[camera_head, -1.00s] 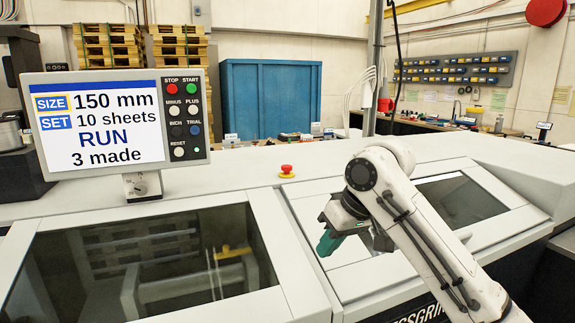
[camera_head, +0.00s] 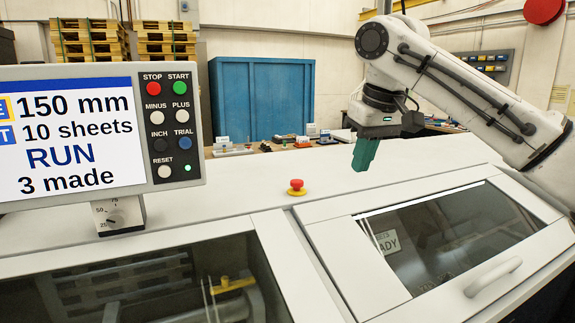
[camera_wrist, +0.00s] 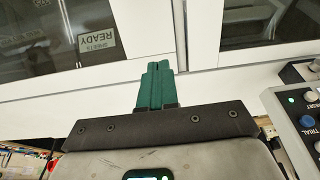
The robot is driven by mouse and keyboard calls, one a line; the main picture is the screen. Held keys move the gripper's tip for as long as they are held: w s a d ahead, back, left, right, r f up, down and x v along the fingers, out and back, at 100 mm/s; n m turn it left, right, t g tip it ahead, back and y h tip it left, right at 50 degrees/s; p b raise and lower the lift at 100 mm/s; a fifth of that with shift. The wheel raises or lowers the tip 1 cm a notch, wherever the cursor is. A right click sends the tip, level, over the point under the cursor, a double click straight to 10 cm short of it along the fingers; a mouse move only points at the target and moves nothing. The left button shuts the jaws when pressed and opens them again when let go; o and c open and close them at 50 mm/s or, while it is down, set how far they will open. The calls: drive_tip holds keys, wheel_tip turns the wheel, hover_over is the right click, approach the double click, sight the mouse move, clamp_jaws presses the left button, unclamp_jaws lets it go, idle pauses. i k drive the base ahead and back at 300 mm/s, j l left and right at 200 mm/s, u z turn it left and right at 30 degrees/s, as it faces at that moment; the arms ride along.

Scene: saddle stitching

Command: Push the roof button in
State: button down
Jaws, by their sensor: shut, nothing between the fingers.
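The roof button (camera_head: 296,187) is a red mushroom cap on a yellow base, standing on the white top of the machine (camera_head: 230,204) in the head view. My gripper (camera_head: 362,168) has green fingers, shut and empty, pointing down. In the head view it shows to the right of the button and higher in the picture, apart from it. In the wrist view the green fingers (camera_wrist: 157,66) lie together over white machine panels. The button does not show in the wrist view.
A control panel (camera_head: 177,125) with a screen and several small buttons stands at the left; its edge also shows in the wrist view (camera_wrist: 300,120). Dark windows (camera_head: 440,230) are set in the machine's sloping front. The white top around the button is clear.

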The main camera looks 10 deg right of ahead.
sight(296, 184)
drive_tip(key=i+j, duration=0.2)
drive_tip(key=i, duration=0.2)
drive_tip(key=i+j, duration=0.2)
drive_tip(key=i, duration=0.25)
